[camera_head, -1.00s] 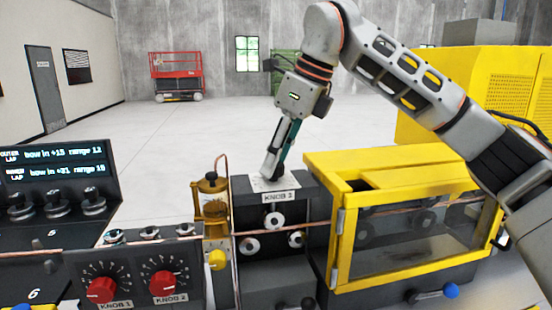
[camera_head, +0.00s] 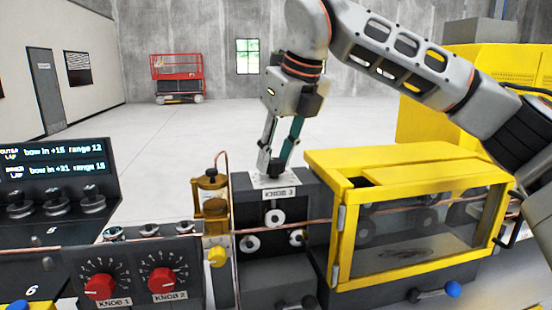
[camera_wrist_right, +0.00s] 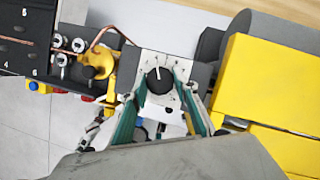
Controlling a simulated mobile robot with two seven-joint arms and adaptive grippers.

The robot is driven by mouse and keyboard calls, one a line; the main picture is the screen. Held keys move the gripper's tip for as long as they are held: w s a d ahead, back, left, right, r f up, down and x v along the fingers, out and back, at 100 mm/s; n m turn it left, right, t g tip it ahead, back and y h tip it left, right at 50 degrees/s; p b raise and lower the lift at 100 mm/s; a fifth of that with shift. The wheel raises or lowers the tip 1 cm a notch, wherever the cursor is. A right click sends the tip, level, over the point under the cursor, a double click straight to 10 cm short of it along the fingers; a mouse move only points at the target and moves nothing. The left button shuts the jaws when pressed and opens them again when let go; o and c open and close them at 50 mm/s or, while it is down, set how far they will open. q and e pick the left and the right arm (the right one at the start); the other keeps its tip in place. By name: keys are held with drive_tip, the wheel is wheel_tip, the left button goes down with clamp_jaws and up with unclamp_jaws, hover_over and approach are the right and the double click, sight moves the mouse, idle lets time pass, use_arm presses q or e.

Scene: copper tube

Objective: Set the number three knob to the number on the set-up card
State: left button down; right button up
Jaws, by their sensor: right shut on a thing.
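Knob 3 is a black knob with a white pointer line, on a pale dial plate (camera_wrist_right: 145,61) atop a dark roller box (camera_head: 250,197) labelled KNOB 3 (camera_head: 281,192). In the right wrist view the knob (camera_wrist_right: 158,78) sits between the fingertips, its pointer towards the top of the picture. My right gripper (camera_head: 271,170) points down from above and is shut on this knob; it also shows in the wrist view (camera_wrist_right: 158,86). The dial's numbers are too small to read. No set-up card can be made out. My left gripper is not in view.
Red knobs 1 (camera_head: 100,287) and 2 (camera_head: 162,281) are on a panel at the left. A yellow guarded box (camera_head: 345,240) stands close on the right. A copper tube (camera_head: 325,221) runs across the machine. A lit display (camera_head: 60,160) stands at far left.

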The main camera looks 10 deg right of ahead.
drive_tip(key=m+h, duration=0.1)
drive_tip(key=m, duration=0.1)
drive_tip(key=m+h, duration=0.1)
drive_tip(key=m, duration=0.2)
drive_tip(key=shift+a+m+b, duration=0.2)
drive_tip(key=shift+m+b, duration=0.1)
drive_tip(key=shift+b, duration=0.1)
drive_tip(key=shift+a+m+h, duration=0.1)
drive_tip(key=shift+m+h, duration=0.9)
drive_tip(key=shift+m, duration=1.3)
drive_tip(key=o, duration=1.1)
drive_tip(key=v, duration=1.2)
drive_tip(key=shift+w+r, duration=0.1)
